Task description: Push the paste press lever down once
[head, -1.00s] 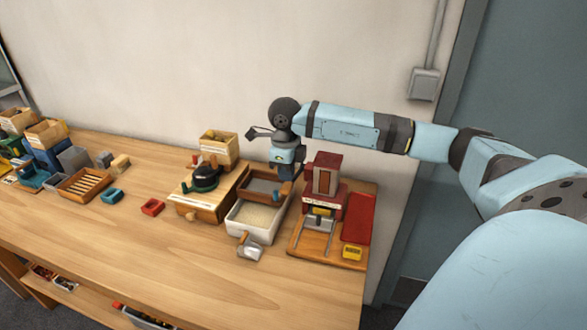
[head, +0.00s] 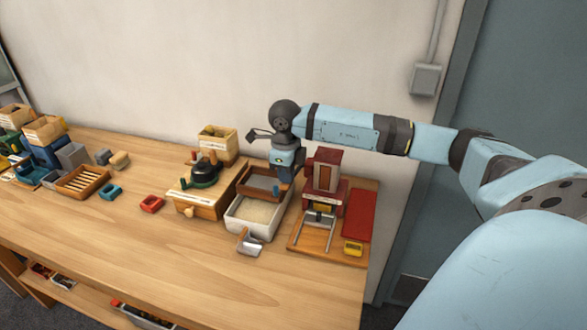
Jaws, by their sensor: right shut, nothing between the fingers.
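A dark red upright machine (head: 325,172) stands on a wooden base at the right end of the table and looks like the paste press. A silver frame (head: 318,218) with rails shows at its front. I cannot make out its lever for sure; the gripper and arm cover part of the area at its left. My right gripper (head: 286,184) points down just left of the machine, above the back of a grey-bottomed tray. It is shut and empty; I cannot tell whether it touches anything. My left gripper is not in view.
A white bin (head: 234,222) of pale grains and a metal scoop (head: 249,244) lie in front. A red panel (head: 359,214) and a yellow block (head: 353,248) are right of the machine. A wooden drawer box with a green-black top (head: 205,174) stands left. The table's front middle is clear.

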